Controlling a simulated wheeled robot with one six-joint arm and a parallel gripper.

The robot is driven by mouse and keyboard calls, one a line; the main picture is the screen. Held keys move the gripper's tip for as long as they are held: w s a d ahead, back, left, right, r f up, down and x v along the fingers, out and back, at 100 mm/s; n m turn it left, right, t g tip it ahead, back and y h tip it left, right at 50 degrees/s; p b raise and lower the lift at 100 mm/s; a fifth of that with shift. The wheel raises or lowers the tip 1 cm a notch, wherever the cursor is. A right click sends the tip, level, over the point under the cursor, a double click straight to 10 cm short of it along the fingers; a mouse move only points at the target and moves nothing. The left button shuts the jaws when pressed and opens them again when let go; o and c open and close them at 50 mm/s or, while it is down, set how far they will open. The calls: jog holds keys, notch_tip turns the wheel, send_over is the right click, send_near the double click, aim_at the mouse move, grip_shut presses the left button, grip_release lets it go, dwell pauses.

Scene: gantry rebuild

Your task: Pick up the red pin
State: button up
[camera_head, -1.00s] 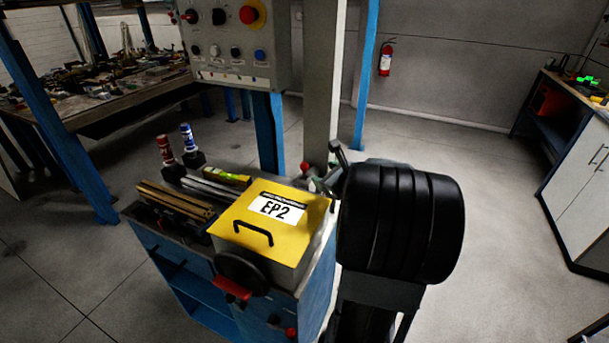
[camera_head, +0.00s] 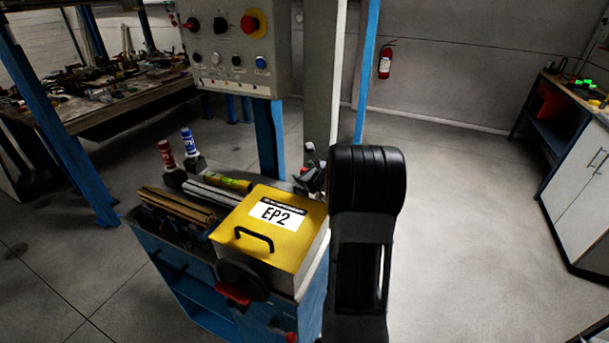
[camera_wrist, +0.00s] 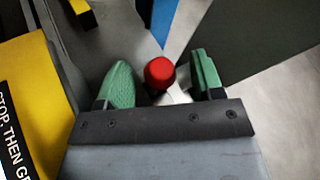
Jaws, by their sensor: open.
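In the wrist view, a red round-topped piece (camera_wrist: 160,73), which looks like the red pin, sits between the two green fingers of my gripper (camera_wrist: 162,66). The fingers are open, with a gap showing on each side of the red top. A pale part shows just below it; its lower end is hidden by the gripper's dark bar. In the head view, my gripper is beside the far right corner of the yellow EP2 box (camera_head: 289,240), mostly hidden by my black arm.
Brown bars (camera_head: 172,205) lie left of the box. A grey control panel (camera_head: 235,45) and a post (camera_head: 322,80) rise behind. Open floor lies to the right.

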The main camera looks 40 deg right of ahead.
jog(key=shift+w+f, duration=0.2)
jog(key=shift+w, duration=0.3)
jog(key=shift+c, duration=0.2)
jog(key=c, duration=1)
jog(key=shift+o, duration=0.2)
jog(key=shift+r, duration=0.1)
